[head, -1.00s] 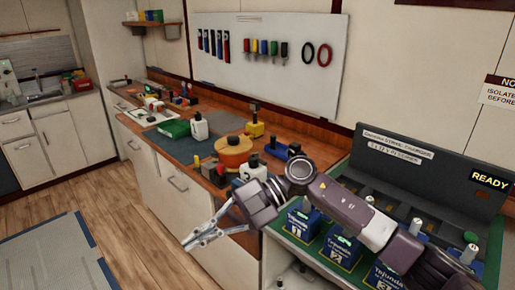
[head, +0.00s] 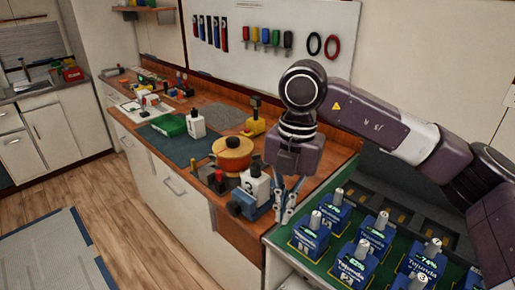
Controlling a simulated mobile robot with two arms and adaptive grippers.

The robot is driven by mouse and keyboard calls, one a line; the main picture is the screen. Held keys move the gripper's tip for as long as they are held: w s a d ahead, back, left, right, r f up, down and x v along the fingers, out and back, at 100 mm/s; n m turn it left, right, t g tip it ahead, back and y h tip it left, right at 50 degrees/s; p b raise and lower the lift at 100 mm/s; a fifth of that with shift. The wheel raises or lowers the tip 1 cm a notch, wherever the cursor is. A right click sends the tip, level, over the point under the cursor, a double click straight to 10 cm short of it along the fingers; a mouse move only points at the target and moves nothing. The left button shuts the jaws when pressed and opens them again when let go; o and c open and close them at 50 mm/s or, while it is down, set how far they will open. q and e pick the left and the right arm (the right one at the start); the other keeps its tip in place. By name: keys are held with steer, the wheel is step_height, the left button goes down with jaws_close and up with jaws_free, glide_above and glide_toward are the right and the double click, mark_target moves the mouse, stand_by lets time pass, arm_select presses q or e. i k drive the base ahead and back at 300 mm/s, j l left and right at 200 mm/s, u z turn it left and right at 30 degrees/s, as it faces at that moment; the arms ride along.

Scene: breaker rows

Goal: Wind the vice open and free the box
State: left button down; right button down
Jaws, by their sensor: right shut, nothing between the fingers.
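A blue vice (head: 241,205) sits at the front right of the wooden bench in the head view. A white box (head: 257,188) with a dark mark and a black top stands upright at the vice, apparently between its jaws; the contact is not clear. My right gripper (head: 284,210) points down just right of the box and vice, with its fingers shut and empty. Whether it touches the vice cannot be told. The vice's handle cannot be made out, and my gripper hides part of that area. My left gripper is not in view.
An orange round pot (head: 232,154) stands just behind the vice, with a yellow device (head: 255,122) farther back. A white bottle (head: 196,124) and a green box (head: 168,125) are to the left. Several blue batteries (head: 311,238) stand in the green charger at right.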

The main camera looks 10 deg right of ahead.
mark_target(259, 186)
steer(key=i, duration=1.1)
